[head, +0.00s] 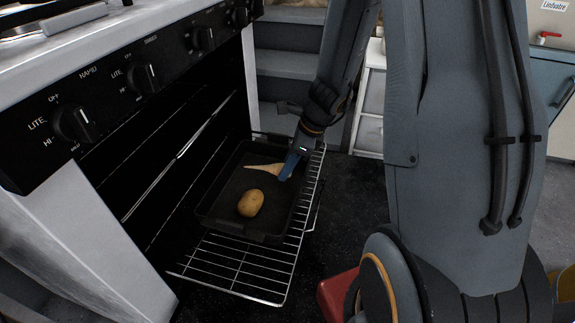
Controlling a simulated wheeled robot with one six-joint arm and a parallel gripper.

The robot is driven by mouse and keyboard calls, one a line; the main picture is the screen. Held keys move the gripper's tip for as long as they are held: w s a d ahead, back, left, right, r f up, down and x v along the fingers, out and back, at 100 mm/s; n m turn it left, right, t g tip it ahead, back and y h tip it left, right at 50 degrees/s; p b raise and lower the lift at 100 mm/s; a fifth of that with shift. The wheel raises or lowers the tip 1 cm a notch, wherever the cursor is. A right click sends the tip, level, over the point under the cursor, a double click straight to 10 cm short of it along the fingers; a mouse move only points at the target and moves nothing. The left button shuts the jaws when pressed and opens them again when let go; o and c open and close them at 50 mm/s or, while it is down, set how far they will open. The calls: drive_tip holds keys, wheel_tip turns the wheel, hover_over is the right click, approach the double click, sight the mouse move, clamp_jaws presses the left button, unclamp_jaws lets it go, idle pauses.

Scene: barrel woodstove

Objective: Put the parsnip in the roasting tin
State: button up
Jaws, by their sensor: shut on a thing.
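The pale, tapered parsnip (262,168) shows over the far part of the dark roasting tin (262,237). My gripper (287,168) comes down from above right and is shut on the parsnip's right end. Its blue fingers hide that end. I cannot tell whether the parsnip touches the tin's floor or is held just above it. The tin sits on a wire oven rack, with a potato in it.
The potato (250,203) lies in the tin's near half. The wire rack (240,268) sticks out of the open oven. The stove front with knobs (73,123) rises at the left. Steps (285,63) and a white shelf unit (371,105) stand behind. A red object (335,295) is at the bottom.

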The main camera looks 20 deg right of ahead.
drive_tip(key=shift+f, duration=0.3)
drive_tip(key=o, duration=1)
drive_tip(key=shift+o, duration=0.2)
drive_tip(key=shift+r, duration=0.15)
